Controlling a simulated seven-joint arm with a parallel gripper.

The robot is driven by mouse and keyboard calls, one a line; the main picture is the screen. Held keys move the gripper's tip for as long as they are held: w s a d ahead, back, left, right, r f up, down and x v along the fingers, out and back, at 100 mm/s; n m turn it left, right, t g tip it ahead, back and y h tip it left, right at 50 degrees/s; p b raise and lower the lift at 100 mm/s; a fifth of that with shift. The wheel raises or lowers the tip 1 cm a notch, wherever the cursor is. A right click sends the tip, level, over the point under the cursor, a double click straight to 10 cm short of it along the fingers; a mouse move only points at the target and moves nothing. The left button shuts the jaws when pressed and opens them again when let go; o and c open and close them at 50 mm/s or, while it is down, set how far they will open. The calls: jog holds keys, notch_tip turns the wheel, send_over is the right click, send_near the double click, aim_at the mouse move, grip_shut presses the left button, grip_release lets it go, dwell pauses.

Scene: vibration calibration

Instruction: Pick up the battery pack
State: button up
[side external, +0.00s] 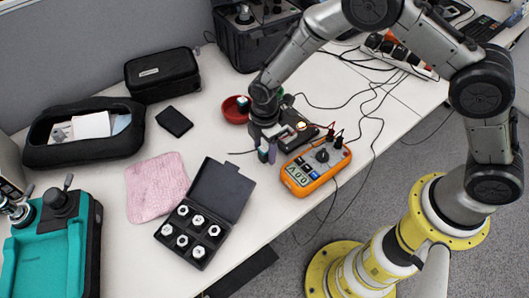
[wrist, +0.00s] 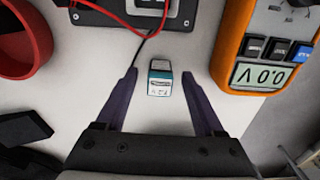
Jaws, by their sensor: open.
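The battery pack (wrist: 160,78), a small block with a teal, white and black label, sits on the white table in the wrist view. My gripper (wrist: 160,85) is open, with one dark purple finger on each side of it. Clear gaps show between the pack and both fingers. In the side view my gripper (side external: 268,154) points down over the table, left of the orange multimeter (side external: 315,167). The pack is hard to make out there beside the fingers. I cannot tell the exact height of the fingertips above the table.
A red bowl (side external: 234,112) stands close behind the gripper. A dark metal device (wrist: 135,12) with red wires lies ahead, and a thin black cable runs beside the pack. An open black case (side external: 194,228) of white-topped parts, a pink cloth (side external: 158,187) and a black pad (side external: 174,121) lie leftward.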

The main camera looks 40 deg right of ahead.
jog(key=shift+f, duration=0.1)
grip_shut()
dwell(0.3)
